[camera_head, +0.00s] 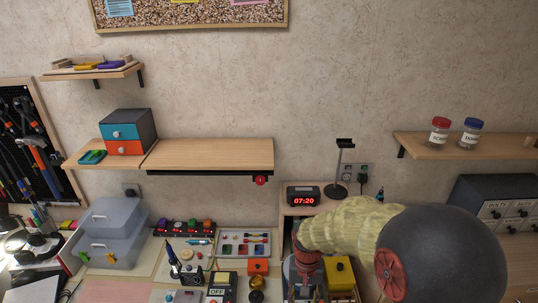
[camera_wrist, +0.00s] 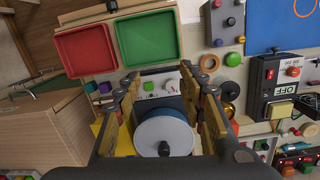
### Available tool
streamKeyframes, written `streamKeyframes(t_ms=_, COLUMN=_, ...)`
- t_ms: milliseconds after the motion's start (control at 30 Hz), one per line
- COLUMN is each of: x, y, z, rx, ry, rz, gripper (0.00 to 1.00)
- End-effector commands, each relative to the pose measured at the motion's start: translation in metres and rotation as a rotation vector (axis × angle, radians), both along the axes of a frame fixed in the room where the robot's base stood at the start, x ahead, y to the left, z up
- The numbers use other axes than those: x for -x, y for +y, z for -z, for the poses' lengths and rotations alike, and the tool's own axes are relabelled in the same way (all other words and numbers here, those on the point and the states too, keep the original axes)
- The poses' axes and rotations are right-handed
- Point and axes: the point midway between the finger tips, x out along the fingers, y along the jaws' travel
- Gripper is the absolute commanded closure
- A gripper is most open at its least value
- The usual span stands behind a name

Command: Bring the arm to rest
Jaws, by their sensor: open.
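My gripper (camera_wrist: 160,100) shows in the wrist view with its two fingers spread apart. A round grey-white disc with a dark centre knob (camera_wrist: 165,135) lies in view between and below the fingers; I cannot tell how far beneath them it is, and no finger is seen closed on it. In the head view my arm, with a yellow sleeve and a dark rounded joint, reaches across the lower right over the desk.
A red tray (camera_wrist: 85,48) and a green tray (camera_wrist: 148,36) lie ahead of the fingers. A switch box (camera_wrist: 278,82) stands to their right.

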Motion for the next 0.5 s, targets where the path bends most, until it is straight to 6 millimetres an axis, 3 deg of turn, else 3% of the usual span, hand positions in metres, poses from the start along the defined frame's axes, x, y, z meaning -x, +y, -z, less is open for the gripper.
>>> streamKeyframes(t_ms=33, x=0.009, y=-0.004, z=-0.017, rx=-0.005, ry=-0.012, rz=-0.029, gripper=0.60)
streamKeyframes(t_ms=267, x=0.051, y=-0.023, z=-0.078, rx=-0.024, ry=-0.073, rz=-0.135, gripper=0.60)
streamKeyframes(t_ms=500, x=0.107, y=-0.048, z=-0.146, rx=-0.029, ry=-0.215, rz=-0.203, gripper=0.60)
